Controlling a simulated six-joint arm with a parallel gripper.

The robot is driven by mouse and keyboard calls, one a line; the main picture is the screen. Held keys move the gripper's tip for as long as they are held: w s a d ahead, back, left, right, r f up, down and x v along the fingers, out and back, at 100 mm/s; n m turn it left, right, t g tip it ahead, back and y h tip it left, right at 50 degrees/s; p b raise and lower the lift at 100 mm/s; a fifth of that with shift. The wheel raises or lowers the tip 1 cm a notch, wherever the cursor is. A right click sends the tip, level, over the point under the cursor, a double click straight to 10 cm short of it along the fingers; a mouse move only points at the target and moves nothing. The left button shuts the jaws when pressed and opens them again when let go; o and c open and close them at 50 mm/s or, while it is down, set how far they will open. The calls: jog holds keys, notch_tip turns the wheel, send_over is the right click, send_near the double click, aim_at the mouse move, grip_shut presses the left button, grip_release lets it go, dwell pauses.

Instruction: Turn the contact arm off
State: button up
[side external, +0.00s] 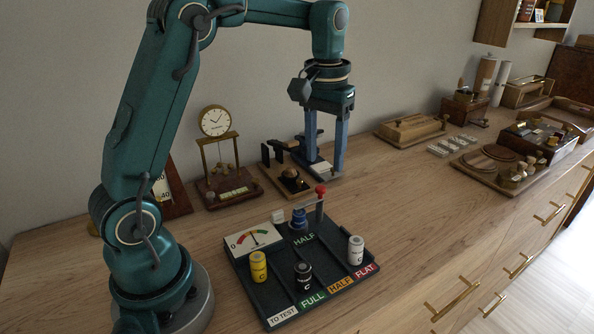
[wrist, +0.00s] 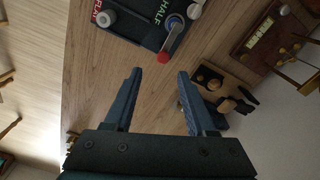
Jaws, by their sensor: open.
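The battery tester (side external: 274,268) is a dark tray with a dial gauge (side external: 254,240) and bins labelled TO TEST, FULL, HALF and FLAT. Its grey contact arm (side external: 308,203) ends in a red knob (side external: 320,190) at the tray's back edge. A blue battery (side external: 299,219) stands by the arm; I cannot tell whether they touch. In the wrist view the red knob (wrist: 163,57) lies just beyond my fingertips, with the arm (wrist: 171,39) behind it. My gripper (side external: 325,168) is open and empty, above the table behind the tester; it also shows in the wrist view (wrist: 159,73).
Yellow (side external: 259,267), black (side external: 303,276) and white (side external: 356,250) batteries stand in the tray. A wooden device (side external: 289,180) and a small clock stand (side external: 226,185) are behind it. Bare tabletop (side external: 400,205) lies to the right.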

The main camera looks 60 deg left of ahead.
aim_at(321, 187)
jog(key=shift+s+a+f, duration=0.1)
jog(key=shift+a+f, duration=0.1)
jog(key=shift+f, duration=2.9)
grip_shut()
